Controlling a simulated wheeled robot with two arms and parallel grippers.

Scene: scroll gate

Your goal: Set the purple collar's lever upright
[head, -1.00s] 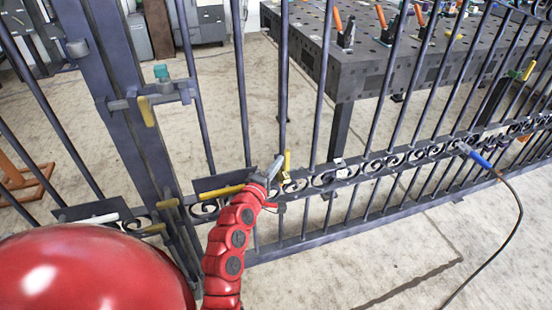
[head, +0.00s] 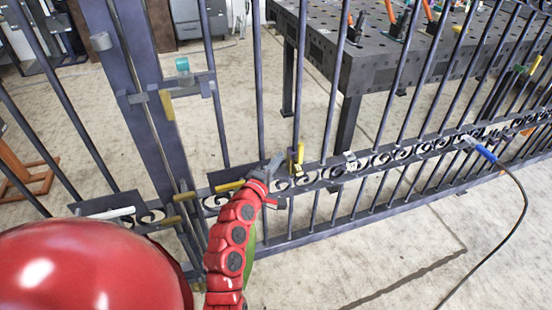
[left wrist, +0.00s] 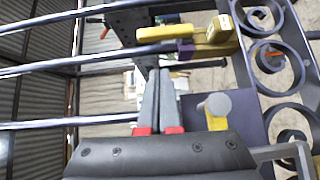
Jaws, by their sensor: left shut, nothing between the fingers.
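The purple collar (head: 292,163) sits on a gate bar just above the scroll band in the head view. Its yellow lever (head: 300,153) points up along the bar. In the left wrist view, where the bars run sideways, the collar (left wrist: 186,50) is partly covered and the lever (left wrist: 163,60) lies along the bar, away from the scrolls. My left gripper (head: 276,163) is just left of the collar, shut and empty. Its fingertips (left wrist: 160,75) are close beside the lever in the wrist view; I cannot tell if they touch it. My right gripper is not in view.
The dark gate with its scroll band (head: 400,152) stretches across the view. A yellow-ended bolt (left wrist: 218,104) on a dark plate is near my left gripper. A latch with a teal knob (head: 182,65) is at upper left. A work table (head: 365,65) stands behind the bars.

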